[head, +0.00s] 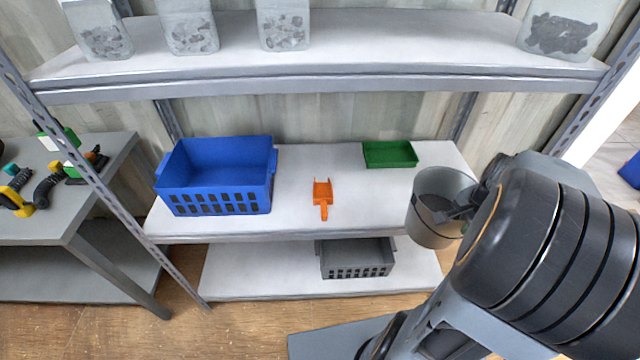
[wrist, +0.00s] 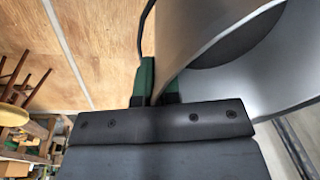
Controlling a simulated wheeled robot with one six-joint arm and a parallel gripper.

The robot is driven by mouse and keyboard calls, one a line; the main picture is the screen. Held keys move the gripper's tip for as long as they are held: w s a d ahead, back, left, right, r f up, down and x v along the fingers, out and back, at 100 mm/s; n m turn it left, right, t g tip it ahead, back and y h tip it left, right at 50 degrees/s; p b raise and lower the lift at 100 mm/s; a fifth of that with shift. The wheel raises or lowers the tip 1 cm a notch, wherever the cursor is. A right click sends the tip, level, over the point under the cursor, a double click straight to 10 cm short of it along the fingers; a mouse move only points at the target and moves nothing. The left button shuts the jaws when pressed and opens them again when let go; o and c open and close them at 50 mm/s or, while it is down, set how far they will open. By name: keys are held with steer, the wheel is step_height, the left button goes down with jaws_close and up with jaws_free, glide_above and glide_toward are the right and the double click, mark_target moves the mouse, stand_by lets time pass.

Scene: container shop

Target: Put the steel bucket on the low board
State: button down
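The steel bucket (head: 428,228) is a grey, open-topped pail, upright or nearly so, at the right front of the shelf rack in the head view. My gripper (head: 459,213) is shut on its wall at the right side. In the wrist view the curved bucket wall (wrist: 205,40) runs down between the green-padded fingers (wrist: 158,88). The bucket appears held up, overlapping the right front corner of the middle board; no support shows under it. The low board (head: 245,278) is the pale bottom shelf, partly hidden by the middle board.
A grey crate (head: 357,272) stands on the low board, right of centre; the board's left part looks clear. The middle board (head: 300,160) holds a blue crate (head: 215,165), an orange scoop (head: 322,192) and a green tray (head: 390,153). A grey table (head: 85,215) stands left.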

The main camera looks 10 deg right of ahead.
mark_target(435, 182)
steer(key=shift+s+d+f+m+b, duration=0.1)
steer(key=shift+s+d+m+b, duration=0.3)
steer(key=shift+s+m, duration=0.1)
steer(key=shift+w, duration=0.1)
steer(key=w+d, duration=0.1)
steer(key=w, duration=0.5)
steer(key=w+p, duration=0.1)
steer(key=w, duration=0.5)
steer(key=w+d+p, duration=0.1)
steer(key=w, duration=0.6)
steer(key=shift+d, duration=0.3)
steer(key=shift+w+f, duration=0.15)
steer(key=shift+w, duration=0.05)
step_height(435, 182, down, 7)
steer(key=shift+w+r, duration=0.15)
steer(key=shift+r, duration=0.05)
